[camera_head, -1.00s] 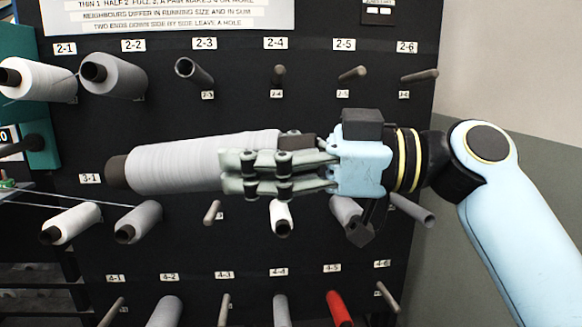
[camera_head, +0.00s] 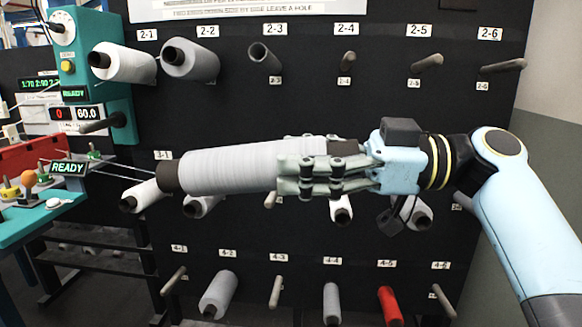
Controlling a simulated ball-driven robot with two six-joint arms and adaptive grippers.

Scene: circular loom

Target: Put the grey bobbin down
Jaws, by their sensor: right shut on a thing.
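My right gripper (camera_head: 308,177) is shut on the grey bobbin (camera_head: 228,170), a large pale grey cone with a dark core end pointing left. It holds the bobbin about level in front of the black peg rack (camera_head: 300,232), hiding part of the third row. My left gripper is not in view.
The rack has rows of labelled pegs. Peg 2-1 holds a white bobbin (camera_head: 124,63), peg 2-2 a grey bobbin (camera_head: 190,60). Pegs 2-4 (camera_head: 346,64), 2-5 (camera_head: 426,63) and 2-6 (camera_head: 503,66) are bare. A red bobbin (camera_head: 390,305) sits under label 4-5. A teal machine (camera_head: 84,28) with a READY display stands left.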

